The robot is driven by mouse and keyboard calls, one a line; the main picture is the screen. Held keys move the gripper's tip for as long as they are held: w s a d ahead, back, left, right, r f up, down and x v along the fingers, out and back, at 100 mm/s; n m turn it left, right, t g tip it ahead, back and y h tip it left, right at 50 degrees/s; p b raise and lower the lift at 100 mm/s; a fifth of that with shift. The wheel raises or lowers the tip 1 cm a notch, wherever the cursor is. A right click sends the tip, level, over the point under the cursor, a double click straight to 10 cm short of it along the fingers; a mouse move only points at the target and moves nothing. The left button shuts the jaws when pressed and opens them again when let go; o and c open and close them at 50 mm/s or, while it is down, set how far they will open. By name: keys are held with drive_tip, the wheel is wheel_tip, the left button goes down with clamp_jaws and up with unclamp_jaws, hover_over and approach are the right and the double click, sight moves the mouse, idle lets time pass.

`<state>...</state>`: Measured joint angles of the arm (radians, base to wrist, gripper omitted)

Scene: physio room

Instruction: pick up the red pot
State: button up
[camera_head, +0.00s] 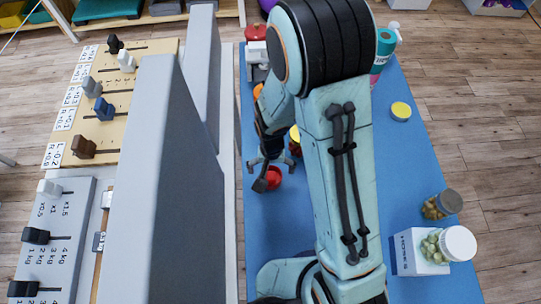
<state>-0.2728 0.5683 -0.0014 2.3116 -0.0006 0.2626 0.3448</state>
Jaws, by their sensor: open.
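A small round red pot (273,178) stands on the blue table top (410,150), left of my arm. My gripper (274,170) is open, its fingers pointing down at the red pot. One dark fingertip overlaps the pot's left side in the picture. I cannot tell whether the fingers touch it. The gripper hides part of the pot.
A tall grey panel (160,180) runs close along the left. A yellow-lidded pot (401,111), a brown-filled jar (437,206), a white-lidded jar (455,244) and a white box (415,252) stand right of my arm. A teal bottle (384,48) and another red item (256,32) are at the back.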

sight(271, 180)
wheel_tip(271, 180, down, 4)
drive_tip(key=shift+f, duration=0.15)
drive_tip(key=c, duration=1.3)
